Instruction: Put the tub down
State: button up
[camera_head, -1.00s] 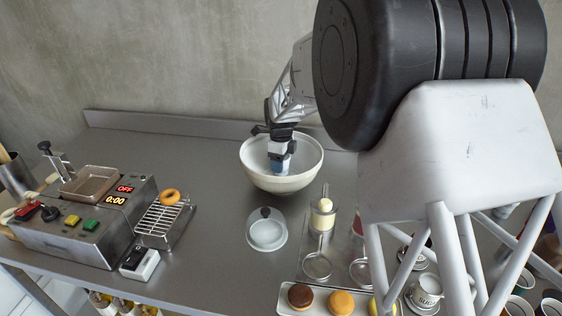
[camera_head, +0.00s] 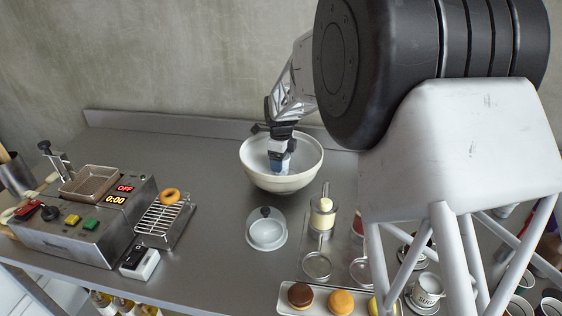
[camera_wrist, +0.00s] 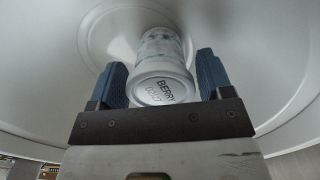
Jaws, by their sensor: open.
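The tub (camera_wrist: 162,85) is a small pale container with a lid lettered "BERRY" and a second line that is hard to read. In the wrist view it is between the two blue fingers of my gripper (camera_wrist: 160,82), with a gap visible on each side. The tub is inside the large white bowl (camera_wrist: 50,60), near its bottom. In the head view my gripper (camera_head: 279,163) reaches down into the bowl (camera_head: 262,182). The fingers are open. The tub is hidden or too small to make out in the head view.
A fryer machine (camera_head: 85,222) and a wire rack (camera_head: 163,222) with a doughnut (camera_head: 170,194) are at left. The counter (camera_head: 205,165) left of the bowl is clear.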

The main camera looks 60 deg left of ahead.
notch_tip(320, 180, up, 12)
jog(key=shift+f, duration=0.15)
dwell(0.5)
dwell(0.5)
dwell(0.4)
